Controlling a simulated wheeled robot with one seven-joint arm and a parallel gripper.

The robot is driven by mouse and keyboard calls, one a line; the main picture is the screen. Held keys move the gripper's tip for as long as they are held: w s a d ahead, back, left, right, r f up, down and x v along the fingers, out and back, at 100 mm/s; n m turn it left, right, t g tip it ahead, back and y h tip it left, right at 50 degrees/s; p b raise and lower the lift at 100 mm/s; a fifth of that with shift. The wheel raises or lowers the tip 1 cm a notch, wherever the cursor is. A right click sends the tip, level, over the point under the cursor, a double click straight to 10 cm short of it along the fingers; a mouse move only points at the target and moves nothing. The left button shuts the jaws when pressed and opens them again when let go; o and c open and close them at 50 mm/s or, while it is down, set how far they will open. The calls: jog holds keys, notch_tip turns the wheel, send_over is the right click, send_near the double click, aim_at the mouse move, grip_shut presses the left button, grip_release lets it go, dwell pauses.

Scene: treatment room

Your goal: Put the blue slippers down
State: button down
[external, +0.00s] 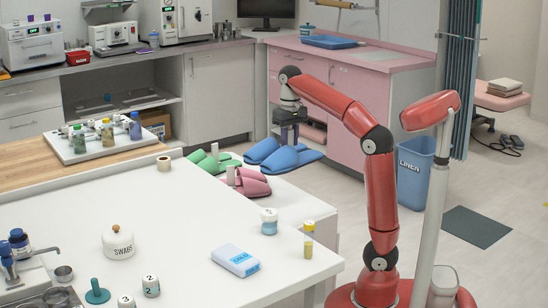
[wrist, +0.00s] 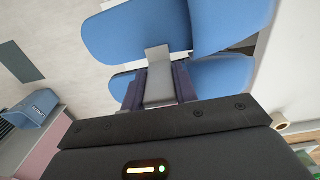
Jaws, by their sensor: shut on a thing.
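The pair of blue slippers (external: 290,160) hangs below my gripper (external: 289,128), beside the green slippers at the back of the low white bench. In the wrist view the slippers (wrist: 222,75) fill the top, with toes and soles partly cut off. My gripper (wrist: 159,80) is shut on a grey upright tab (wrist: 158,88) between the two slippers. I cannot tell whether the soles touch the surface under them.
Green slippers (external: 210,165) and pink slippers (external: 248,184) sit on the white bench (external: 300,196), each with a pale upright tab. A white table (external: 190,220) with a jar and bottles stands in front. A blue bin (external: 414,175) stands right of my arm; a dark mat (external: 475,227) lies on the floor.

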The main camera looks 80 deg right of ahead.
jog(key=shift+r, duration=0.25)
jog(key=s+d+f+m, duration=0.1)
jog(key=s+d+f, duration=0.25)
jog(key=d, duration=0.45)
jog(key=s+d+f+m, duration=0.2)
jog(key=d+f, duration=0.2)
jog(key=d, duration=0.3)
jog(key=s+d+f+m, duration=0.1)
jog(key=s+d+f, duration=0.25)
jog(key=d, duration=0.45)
jog(key=s+d+f+m, duration=0.1)
jog(key=s+d+f, duration=0.4)
jog(key=s, duration=0.4)
jog(key=s+d+f+m, duration=0.2)
jog(key=s+d+f, duration=0.4)
jog(key=s, duration=0.4)
jog(key=shift+s+f, duration=0.25)
jog(key=shift+s, duration=0.05)
jog(key=shift+d, duration=0.1)
